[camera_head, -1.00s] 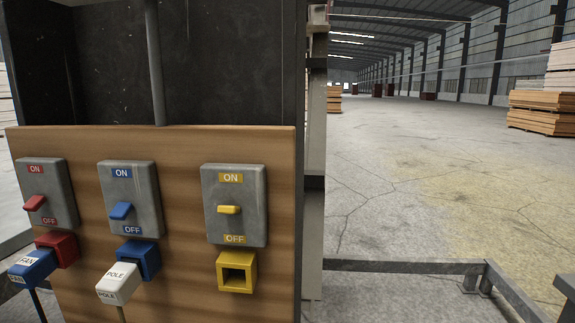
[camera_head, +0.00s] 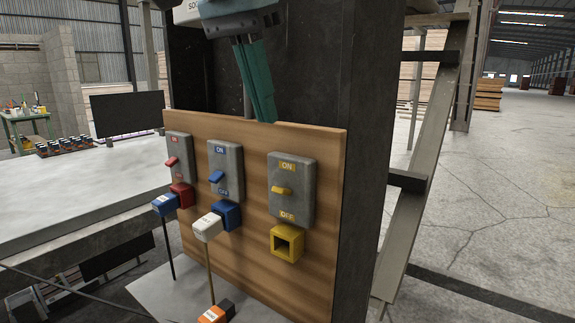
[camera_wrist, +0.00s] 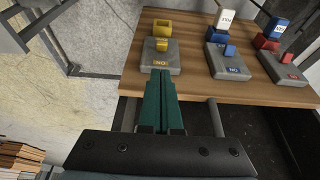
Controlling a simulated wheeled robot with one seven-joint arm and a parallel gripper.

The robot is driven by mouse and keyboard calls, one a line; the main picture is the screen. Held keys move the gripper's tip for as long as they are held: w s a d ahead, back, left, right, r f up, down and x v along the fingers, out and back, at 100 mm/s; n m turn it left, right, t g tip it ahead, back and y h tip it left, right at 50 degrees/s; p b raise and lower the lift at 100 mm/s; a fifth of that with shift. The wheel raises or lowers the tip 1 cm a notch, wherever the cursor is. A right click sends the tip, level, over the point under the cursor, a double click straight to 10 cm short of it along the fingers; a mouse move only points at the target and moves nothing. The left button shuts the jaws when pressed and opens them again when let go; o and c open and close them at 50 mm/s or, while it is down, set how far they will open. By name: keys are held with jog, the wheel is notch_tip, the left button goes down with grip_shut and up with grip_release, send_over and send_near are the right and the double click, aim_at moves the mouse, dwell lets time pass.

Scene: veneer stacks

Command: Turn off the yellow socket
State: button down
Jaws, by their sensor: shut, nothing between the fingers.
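The yellow socket (camera_head: 287,244) is an empty square opening on the wooden board, below a grey switch box (camera_head: 304,183). The box has a yellow lever (camera_head: 282,190) between an ON label above and an OFF label below; its exact tilt is hard to tell. My gripper (camera_head: 267,117) has teal fingers, shut and empty, pointing down in front of the board's top edge, above and left of the yellow switch. In the wrist view my gripper (camera_wrist: 158,73) points toward the yellow switch box (camera_wrist: 148,61), with the yellow socket (camera_wrist: 161,28) beyond.
Left of the yellow switch are a blue switch (camera_head: 225,168) and a red switch (camera_head: 179,158). A white plug (camera_head: 208,227) and a blue plug (camera_head: 165,203) hang with cables by their sockets. A slanted metal post (camera_head: 415,215) stands right of the board.

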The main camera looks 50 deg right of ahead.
jog(key=shift+f, duration=0.1)
jog(key=p, duration=0.2)
send_near(285, 188)
jog(key=x, duration=0.5)
jog(key=shift+s+a+f, duration=0.15)
jog(key=shift+s+f, duration=0.1)
jog(key=shift+f, duration=0.1)
